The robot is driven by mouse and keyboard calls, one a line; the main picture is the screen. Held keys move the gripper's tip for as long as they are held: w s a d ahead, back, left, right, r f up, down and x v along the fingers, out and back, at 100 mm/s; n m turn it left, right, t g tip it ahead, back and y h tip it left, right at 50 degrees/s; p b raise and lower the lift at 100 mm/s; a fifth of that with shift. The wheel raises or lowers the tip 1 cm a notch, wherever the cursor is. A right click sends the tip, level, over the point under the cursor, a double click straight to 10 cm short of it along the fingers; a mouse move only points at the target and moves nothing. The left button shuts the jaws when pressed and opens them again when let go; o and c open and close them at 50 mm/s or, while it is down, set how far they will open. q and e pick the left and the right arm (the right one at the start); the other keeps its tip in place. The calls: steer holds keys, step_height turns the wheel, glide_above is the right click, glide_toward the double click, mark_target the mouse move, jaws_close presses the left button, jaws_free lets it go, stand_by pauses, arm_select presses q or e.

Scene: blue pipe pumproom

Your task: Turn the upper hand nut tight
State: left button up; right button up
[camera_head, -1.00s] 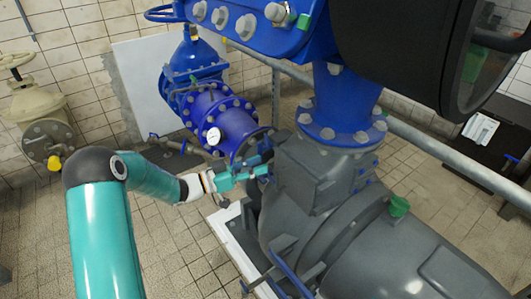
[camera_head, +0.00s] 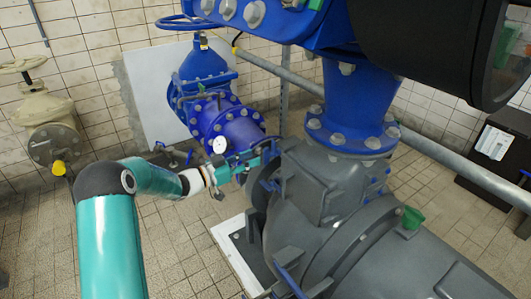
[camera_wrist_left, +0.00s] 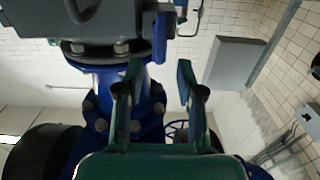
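My left gripper (camera_head: 264,158) reaches in from the left, to the left side of the grey pump casing (camera_head: 320,185) and in front of the blue pipe. In the left wrist view its two teal fingers (camera_wrist_left: 158,75) stand apart, with nothing visibly held between them. A narrow blue part (camera_wrist_left: 159,38) on a grey body shows just beyond the fingertips. I cannot tell whether it is the upper hand nut, and I cannot make out that nut for certain in either view. In the head view the fingertips partly merge with the casing behind. My right gripper is not in view.
A round white gauge (camera_head: 219,145) sits on the blue pipe (camera_head: 228,122), close behind my gripper. A blue valve with a handwheel (camera_head: 187,23) stands behind it. A grey rail (camera_head: 455,172) crosses at the right. Tiled floor (camera_head: 175,245) is clear at lower left.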

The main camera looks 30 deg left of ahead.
mark_target(266, 164)
arm_select(q)
steer(key=shift+x, duration=3.2)
